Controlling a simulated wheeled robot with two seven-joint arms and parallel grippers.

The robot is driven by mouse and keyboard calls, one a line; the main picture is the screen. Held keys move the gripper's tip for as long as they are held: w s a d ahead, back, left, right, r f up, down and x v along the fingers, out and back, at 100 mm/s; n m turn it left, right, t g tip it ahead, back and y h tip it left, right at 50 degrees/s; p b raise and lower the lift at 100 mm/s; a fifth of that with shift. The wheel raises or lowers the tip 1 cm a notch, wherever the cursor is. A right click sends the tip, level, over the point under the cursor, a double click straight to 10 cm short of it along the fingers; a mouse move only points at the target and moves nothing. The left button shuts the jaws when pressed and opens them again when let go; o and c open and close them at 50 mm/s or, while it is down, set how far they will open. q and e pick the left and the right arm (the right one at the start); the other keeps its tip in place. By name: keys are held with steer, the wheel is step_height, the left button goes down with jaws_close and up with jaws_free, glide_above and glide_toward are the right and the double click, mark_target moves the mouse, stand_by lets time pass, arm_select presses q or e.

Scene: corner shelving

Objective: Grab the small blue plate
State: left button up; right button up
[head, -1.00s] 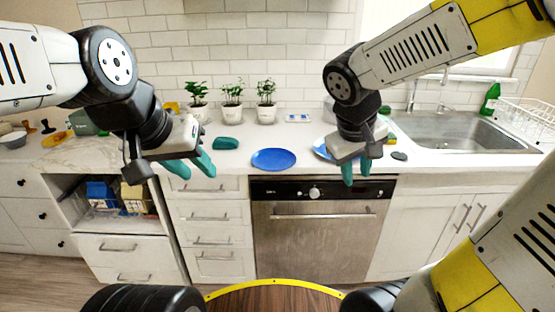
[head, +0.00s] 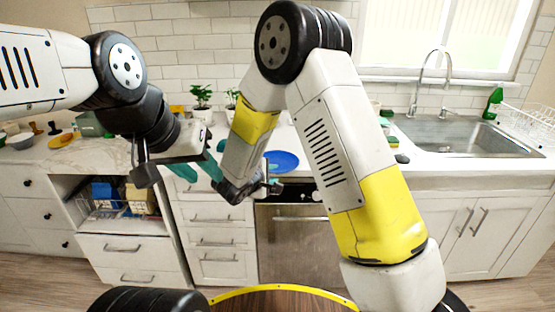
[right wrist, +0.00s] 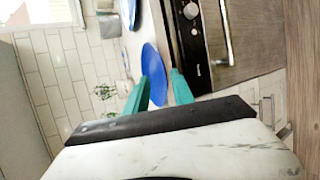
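A blue plate (head: 284,160) lies on the white counter near its front edge, above the dishwasher, partly hidden by my right arm in the head view. In the right wrist view this plate (right wrist: 153,70) shows beyond and between the fingertips. My right gripper (right wrist: 160,77) is open and empty, its two teal fingers apart. In the head view it is beside the plate's front edge, mostly hidden by its own wrist. My left gripper (head: 198,168) is open and empty, left of the plate.
Potted plants (head: 201,96) stand along the tiled back wall. The dishwasher (head: 290,235) is below the counter. A sink (head: 460,137) with a faucet and a dish rack (head: 530,120) are at the right. An open cubby (head: 115,195) with boxes is at the left.

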steer(key=x, duration=0.8)
steer(key=shift+a+f, duration=0.2)
jaws_close()
steer(key=shift+s, duration=0.1)
stand_by(1.1)
